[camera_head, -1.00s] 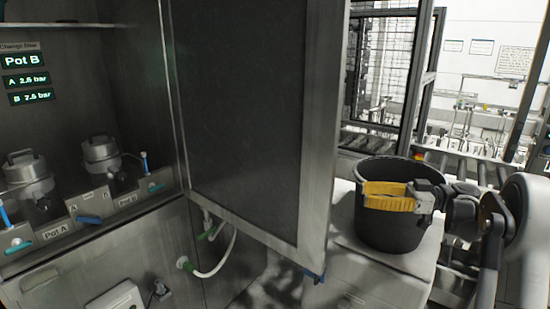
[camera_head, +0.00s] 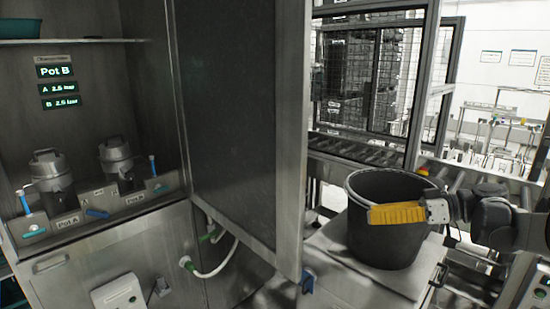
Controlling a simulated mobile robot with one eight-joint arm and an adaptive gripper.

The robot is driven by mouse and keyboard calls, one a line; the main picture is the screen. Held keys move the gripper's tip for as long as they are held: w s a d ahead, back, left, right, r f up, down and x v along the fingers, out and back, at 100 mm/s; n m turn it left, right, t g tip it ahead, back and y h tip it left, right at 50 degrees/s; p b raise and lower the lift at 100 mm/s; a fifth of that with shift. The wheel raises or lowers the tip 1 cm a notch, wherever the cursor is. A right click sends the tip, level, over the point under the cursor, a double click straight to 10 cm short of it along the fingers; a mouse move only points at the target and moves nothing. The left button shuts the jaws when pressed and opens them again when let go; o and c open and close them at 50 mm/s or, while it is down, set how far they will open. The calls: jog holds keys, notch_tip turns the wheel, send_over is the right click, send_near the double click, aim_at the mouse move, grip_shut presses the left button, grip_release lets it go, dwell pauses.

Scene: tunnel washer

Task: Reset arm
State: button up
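My gripper (camera_head: 375,215) has yellow fingers and reaches in from the right edge. It is in front of the near side of a dark grey bucket (camera_head: 385,250). The fingers overlap the bucket wall just below its rim. I cannot tell whether they touch it. The fingers show as one yellow bar, so I cannot tell whether they are open or shut. Nothing is seen hanging from them. The bucket stands upright on a light cart top (camera_head: 335,243); its inside bottom is hidden.
A large open dark cabinet door (camera_head: 240,110) stands left of the bucket. A framed mesh cage (camera_head: 345,85) and roller conveyor (camera_head: 355,150) are behind the bucket.

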jog(key=s+a+f+m+h, duration=0.2)
jog(key=s+a+m+h, duration=0.2)
jog(key=s+a, duration=0.25)
jog(key=s+f+m+t+h, duration=0.1)
jog(key=s+f+m+h, duration=0.2)
jog(key=s, duration=0.6)
jog(key=s+f+m+t+h, duration=0.1)
jog(key=s+f+m+h, duration=0.2)
jog(key=s+f+h, duration=0.2)
jog(key=s+h, duration=0.2)
jog(key=s, duration=0.2)
jog(key=shift+s+d+f, duration=0.25)
jog(key=shift+f, duration=0.1)
